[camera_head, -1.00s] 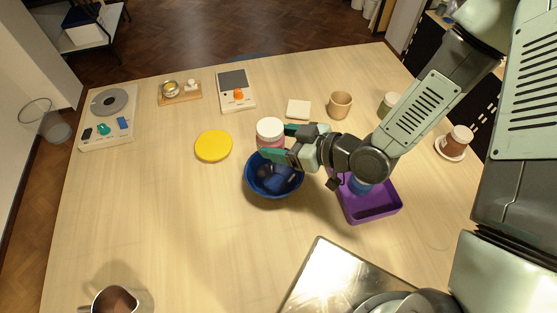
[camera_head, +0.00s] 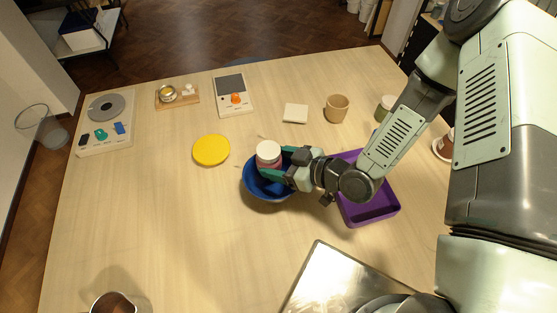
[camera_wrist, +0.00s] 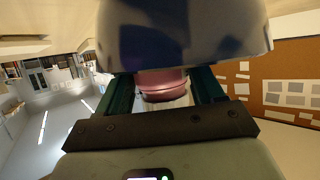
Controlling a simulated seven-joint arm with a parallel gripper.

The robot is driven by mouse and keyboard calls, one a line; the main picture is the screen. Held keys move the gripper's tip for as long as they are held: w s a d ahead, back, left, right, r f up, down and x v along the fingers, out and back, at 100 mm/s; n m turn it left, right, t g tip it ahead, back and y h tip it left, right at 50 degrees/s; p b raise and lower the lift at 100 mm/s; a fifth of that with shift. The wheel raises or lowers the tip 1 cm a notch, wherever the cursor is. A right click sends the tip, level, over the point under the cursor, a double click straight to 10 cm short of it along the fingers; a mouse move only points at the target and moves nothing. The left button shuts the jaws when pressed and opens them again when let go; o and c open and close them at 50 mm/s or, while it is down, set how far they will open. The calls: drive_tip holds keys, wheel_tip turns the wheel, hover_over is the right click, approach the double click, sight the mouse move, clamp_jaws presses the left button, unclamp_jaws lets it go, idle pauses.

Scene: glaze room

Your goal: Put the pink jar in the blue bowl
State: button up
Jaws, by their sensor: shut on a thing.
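The pink jar (camera_head: 268,162) with a white lid shows in the head view over the blue bowl (camera_head: 254,186). My gripper (camera_head: 277,167) is shut on the jar from the right, with a green finger on either side of it. The jar looks upright, with its lower part inside the bowl's outline; whether it touches the bowl's floor cannot be told. In the wrist view the pink jar (camera_wrist: 162,84) sits between the two fingers, and a large blue curved surface, likely the bowl (camera_wrist: 185,35), fills the top.
A purple tray (camera_head: 373,212) lies to the right of the bowl, under my arm. A yellow disc (camera_head: 211,150) lies to the left. A white tile (camera_head: 295,113) and a tan cup (camera_head: 337,108) stand behind. A metal plate (camera_head: 332,277) lies in front; the table's left middle is clear.

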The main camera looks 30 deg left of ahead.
drive_tip(key=shift+s+d+f, duration=0.1)
drive_tip(key=shift+s+f, duration=0.1)
drive_tip(key=shift+f, duration=0.3)
drive_tip(key=o, duration=1.3)
drive_tip(key=shift+w+r, duration=0.1)
drive_tip(key=shift+r, duration=0.2)
drive_tip(key=v, duration=1.2)
drive_tip(key=shift+r, duration=0.4)
drive_tip(key=shift+w, duration=0.1)
